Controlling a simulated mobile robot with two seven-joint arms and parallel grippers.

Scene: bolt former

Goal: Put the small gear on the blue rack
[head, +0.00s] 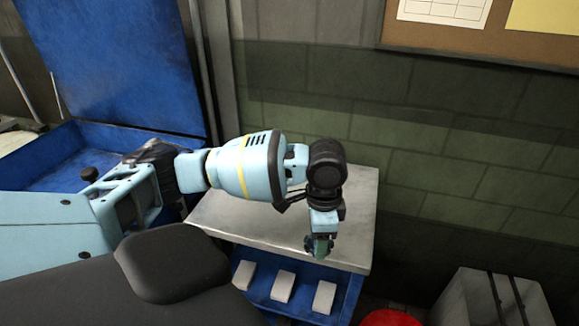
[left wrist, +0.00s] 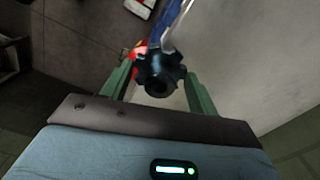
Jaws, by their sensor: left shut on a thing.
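The small gear (left wrist: 160,74) is black and toothed with a round centre hole. In the left wrist view it sits between the two green fingers of my left gripper (left wrist: 160,88), which is shut on it. In the head view my left gripper (head: 319,246) points down over the front edge of a grey metal tabletop; the gear is hard to make out there. A blue rack-like frame (head: 258,302) with white blocks stands below that edge, and I cannot tell whether it is the task's rack. My right gripper is not in view.
The grey tabletop (head: 350,215) is bare. A large open blue bin (head: 50,160) stands at the left. A red round object (head: 391,318) and a grey box (head: 480,300) are on the right. A block wall closes off the back.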

